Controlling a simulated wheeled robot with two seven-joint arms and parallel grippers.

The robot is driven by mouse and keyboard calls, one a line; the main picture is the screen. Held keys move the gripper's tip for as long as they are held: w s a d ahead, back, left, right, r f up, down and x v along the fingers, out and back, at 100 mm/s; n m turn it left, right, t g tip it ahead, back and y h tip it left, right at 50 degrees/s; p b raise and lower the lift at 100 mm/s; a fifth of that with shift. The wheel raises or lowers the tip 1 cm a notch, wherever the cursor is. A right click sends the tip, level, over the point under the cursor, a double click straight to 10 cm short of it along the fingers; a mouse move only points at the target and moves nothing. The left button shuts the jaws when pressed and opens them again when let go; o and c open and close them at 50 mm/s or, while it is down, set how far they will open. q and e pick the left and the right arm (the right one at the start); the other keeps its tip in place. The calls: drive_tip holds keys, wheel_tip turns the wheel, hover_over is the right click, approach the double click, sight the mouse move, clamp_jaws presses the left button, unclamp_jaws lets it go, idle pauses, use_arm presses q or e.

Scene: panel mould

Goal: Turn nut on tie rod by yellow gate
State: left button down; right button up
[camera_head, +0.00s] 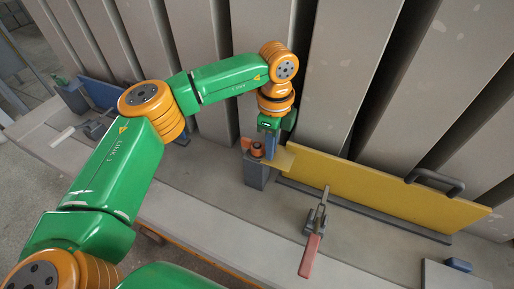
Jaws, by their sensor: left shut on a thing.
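The yellow gate (385,187) stands upright along the foot of the grey panels, with a dark handle (436,181) on its top edge. At its left end is a grey block (256,176) with an orange nut (257,149) on top. My left gripper (268,150) reaches down at this nut from above and is shut on it. The fingertips are small and partly hidden, and the tie rod itself cannot be made out clearly. My right gripper is not in view.
A toggle clamp with a red handle (311,256) stands in front of the gate. A blue gate (103,93) and another clamp (95,129) are at the far left. Tall grey panels (350,70) rise close behind. The ledge between the clamps is mostly clear.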

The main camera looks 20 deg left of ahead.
use_arm(q)
drive_tip(key=shift+r+p, duration=2.5)
drive_tip(key=shift+r, duration=1.05)
